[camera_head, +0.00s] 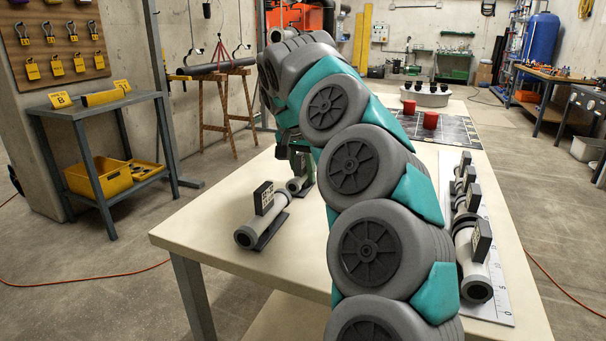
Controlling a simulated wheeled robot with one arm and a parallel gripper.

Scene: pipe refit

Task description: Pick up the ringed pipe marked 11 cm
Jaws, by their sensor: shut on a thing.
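My gripper (299,172) reaches down to the table, left of my arm, and is shut on a short grey pipe (296,185). The pipe's near open end shows just below the fingers. My arm and gripper hide the rest, and I cannot tell whether it is clear of the table. Its ring and any 11 cm mark do not show. Another grey pipe (247,236) lies nearer on a dark cradle with an upright black tag (263,198); the tag's writing is too small to read. Several grey pipes (475,280) with black tags lie at right.
The pale table (215,238) has free room at its front left. A white measuring board (496,302) lies under the right-hand pipes. My arm hides the table's middle.

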